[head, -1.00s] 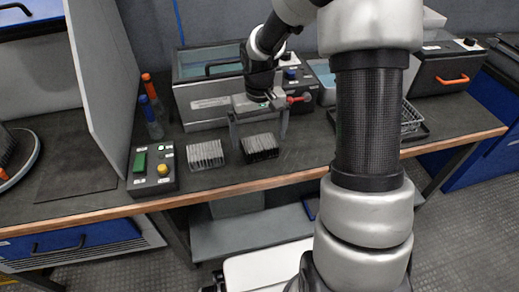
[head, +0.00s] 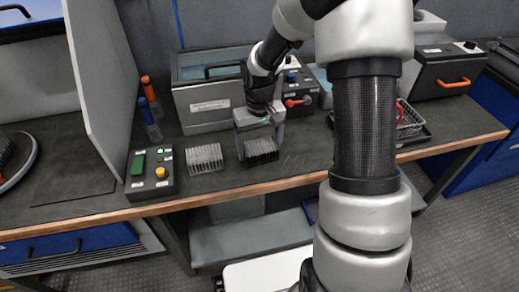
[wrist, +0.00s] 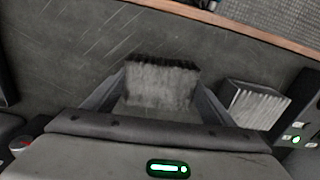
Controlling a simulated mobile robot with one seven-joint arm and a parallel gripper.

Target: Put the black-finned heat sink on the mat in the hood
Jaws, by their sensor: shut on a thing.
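The black-finned heat sink (head: 262,152) stands on the dark bench near its front edge, right of a lighter silver-finned heat sink (head: 205,158). My gripper (head: 260,143) reaches down from above and is shut on the black-finned one, one finger at each side. In the wrist view the black-finned heat sink (wrist: 162,84) sits between the two fingers, fins towards the bench front; the silver-finned heat sink (wrist: 255,103) is beside it, apart. I cannot tell any gap under the held one. The dark mat (head: 72,178) lies at the left, beyond the grey upright panel of the hood.
The tall grey panel (head: 108,75) stands between the heat sinks and the mat. A button box (head: 152,175) and capped bottles (head: 152,118) are near it. A grey lidded machine (head: 205,105) is behind my gripper. A wire basket (head: 409,122) stands at the right.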

